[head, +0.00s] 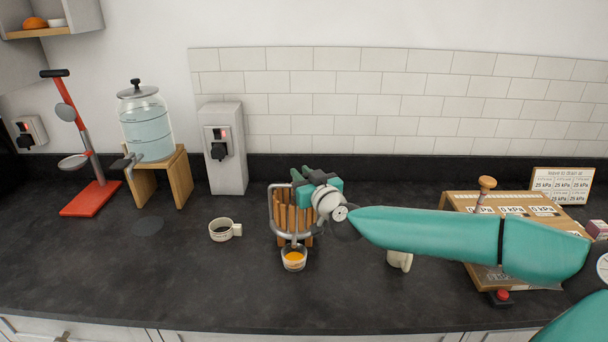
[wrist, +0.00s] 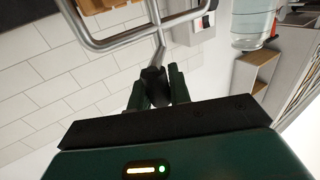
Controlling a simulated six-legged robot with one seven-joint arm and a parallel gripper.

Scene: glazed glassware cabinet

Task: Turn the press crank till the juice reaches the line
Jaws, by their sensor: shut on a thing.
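The press (head: 291,222) stands in the middle of the counter, with upright wooden slats inside a bent metal frame. My gripper (head: 303,174) is at the top of the press and partly hides it. In the wrist view my gripper (wrist: 158,88) is shut on the dark knob of the crank (wrist: 160,42), whose metal rod runs up to the frame. A small clear glass (head: 294,262) stands in front of the press, under its lower end, with orange juice (head: 294,258) in it. The fill line on the glass is too small to make out.
A dark-filled mug (head: 221,230) stands left of the press, and a pale mug (head: 399,260) is to the right, partly under my arm. A water dispenser (head: 146,125), a red lever stand (head: 90,198) and a cardboard-coloured box (head: 460,203) are farther out.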

